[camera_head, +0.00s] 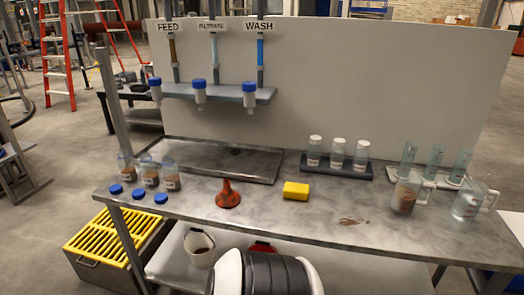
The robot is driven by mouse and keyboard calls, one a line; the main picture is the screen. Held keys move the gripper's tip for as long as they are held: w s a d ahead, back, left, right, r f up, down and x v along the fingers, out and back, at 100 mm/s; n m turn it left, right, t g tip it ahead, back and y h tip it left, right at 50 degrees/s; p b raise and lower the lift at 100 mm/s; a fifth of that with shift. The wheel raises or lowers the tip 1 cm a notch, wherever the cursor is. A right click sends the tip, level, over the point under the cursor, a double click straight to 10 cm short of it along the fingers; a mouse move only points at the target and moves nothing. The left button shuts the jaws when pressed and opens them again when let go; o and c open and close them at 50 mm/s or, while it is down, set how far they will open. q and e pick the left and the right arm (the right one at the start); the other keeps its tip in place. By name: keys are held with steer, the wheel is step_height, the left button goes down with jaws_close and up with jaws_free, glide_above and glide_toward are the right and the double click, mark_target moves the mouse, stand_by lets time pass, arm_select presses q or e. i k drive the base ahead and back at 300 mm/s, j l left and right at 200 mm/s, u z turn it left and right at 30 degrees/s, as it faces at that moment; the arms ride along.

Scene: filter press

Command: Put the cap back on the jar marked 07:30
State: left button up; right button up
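Three small clear jars stand uncapped at the left end of the metal table: a left jar (126,168), a middle jar (149,174) and a right jar (171,178). They hold brownish contents and carry pale labels too small to read, so I cannot tell which is marked 07:30. Three blue caps lie on the table in front of them: a left cap (116,189), a middle cap (138,193) and a right cap (161,198). Neither of my grippers is in view.
Behind are a shallow metal tray (277,178) and a dark rack (311,169) of white-capped bottles.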

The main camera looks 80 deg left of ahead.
mark_target(149, 171)
steer(key=k+u, duration=0.15)
steer(key=u, duration=0.35)
steer(key=k+j+u, duration=0.15)
steer(key=u, duration=0.3)
steer(key=k+j+u, duration=0.1)
steer(key=j+u, duration=0.15)
steer(key=u, duration=0.25)
steer(key=k+j+u, duration=0.1)
steer(key=u, duration=0.4)
steer(key=k+j+u, duration=0.2)
steer(key=j, duration=0.8)
steer(key=j+u, duration=0.25)
steer(key=j, duration=0.7)
